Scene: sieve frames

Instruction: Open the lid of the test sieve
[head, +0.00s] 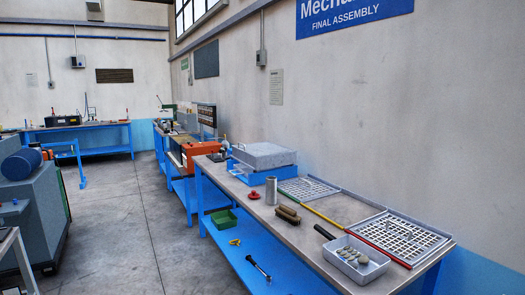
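On the long workbench at the right, two flat square grid frames lie flat, a far one (308,188) and a near one (402,236). Behind the far one, a shallow grey box-shaped top (264,154) sits on a blue base (262,174), and the two look closed together. I cannot tell from this distance which of these is the test sieve or where its lid edge or hinge is. Neither of my grippers is in view.
On the bench stand a metal cylinder (271,191), a brown brush-like block (288,213) and a white tray (356,262) of stones. The blue lower shelf holds a green bin (223,219) and a hammer-like tool (258,268). Open floor (130,225) lies left of the bench.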

